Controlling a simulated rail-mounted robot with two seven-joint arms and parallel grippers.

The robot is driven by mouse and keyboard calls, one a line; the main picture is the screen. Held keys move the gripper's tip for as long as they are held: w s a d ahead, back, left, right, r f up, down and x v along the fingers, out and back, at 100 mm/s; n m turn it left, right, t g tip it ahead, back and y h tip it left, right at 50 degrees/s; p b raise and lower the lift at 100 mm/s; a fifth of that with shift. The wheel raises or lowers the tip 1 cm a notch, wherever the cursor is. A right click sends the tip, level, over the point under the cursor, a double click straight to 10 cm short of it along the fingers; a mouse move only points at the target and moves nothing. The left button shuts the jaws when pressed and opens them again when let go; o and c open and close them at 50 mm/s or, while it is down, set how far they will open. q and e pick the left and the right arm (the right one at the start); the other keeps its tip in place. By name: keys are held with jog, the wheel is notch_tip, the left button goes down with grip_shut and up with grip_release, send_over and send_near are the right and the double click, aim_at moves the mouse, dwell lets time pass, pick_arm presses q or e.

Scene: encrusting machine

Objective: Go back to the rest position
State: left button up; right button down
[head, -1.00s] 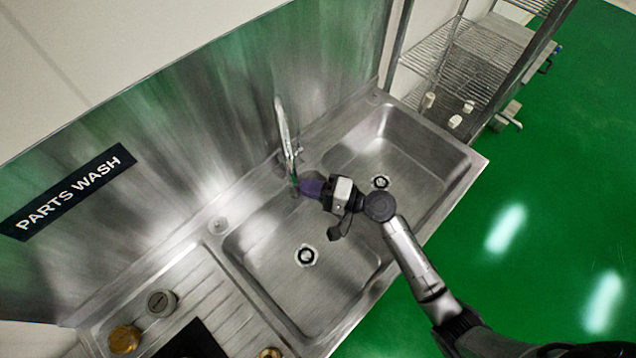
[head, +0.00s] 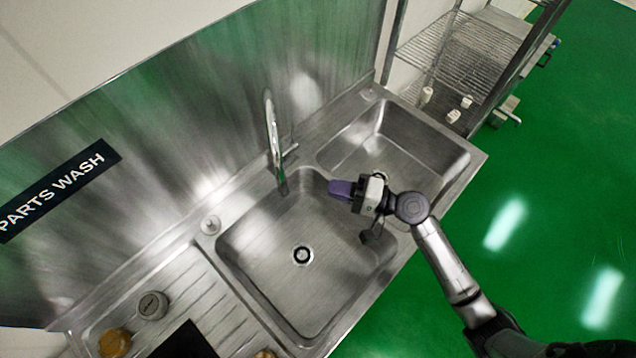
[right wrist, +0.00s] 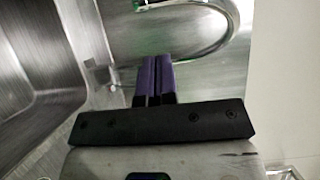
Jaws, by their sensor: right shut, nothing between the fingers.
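My right gripper (head: 341,188) is over the divider side of the double sink (head: 255,225), a little right of the faucet (head: 272,135). Its purple fingers are shut with nothing between them, as the right wrist view (right wrist: 154,80) also shows. The fingers point toward the faucet but stand apart from it in the head view. In the right wrist view the curved spout (right wrist: 215,40) lies beyond the fingertips. My right arm reaches in from the lower right. My left gripper is not in view.
On the drainboard at lower left are a grey round part (head: 152,305), a brass part (head: 115,343) and a dark mat (head: 186,341). A wire shelf rack (head: 455,62) with small white items stands at the back right. Green floor (head: 560,180) is clear on the right.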

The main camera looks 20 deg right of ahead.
jog(key=b+v, duration=0.1)
jog(key=v, duration=0.3)
jog(key=shift+s+d, duration=0.15)
jog(key=shift+s, duration=0.2)
